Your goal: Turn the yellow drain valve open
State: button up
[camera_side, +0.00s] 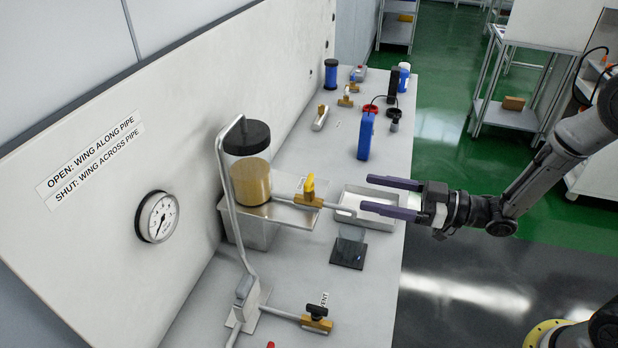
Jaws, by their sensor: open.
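The yellow drain valve (309,186) sits on a brass body (309,200) on the pipe that runs right from the clear tank (248,172). The tank has a black lid and holds amber liquid. The yellow wing stands up from the body; I cannot tell its exact angle to the pipe. My gripper (364,193) is open and empty, its two purple fingers pointing left toward the valve. The fingers are apart from the valve, to its right, above the white tray (394,223).
A black-handled vent valve (317,311) is at the front. A dark square plate (348,253) lies in front of the tray. A bent grey pipe (228,190) rises by the tank. Wall labels read open along pipe, shut across pipe.

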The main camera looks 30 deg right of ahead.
aim_at(312, 179)
jog(key=x, duration=1.3)
jog(key=shift+w+a, duration=0.2)
jog(key=shift+w, duration=0.05)
jog(key=shift+c, duration=0.3)
grip_shut()
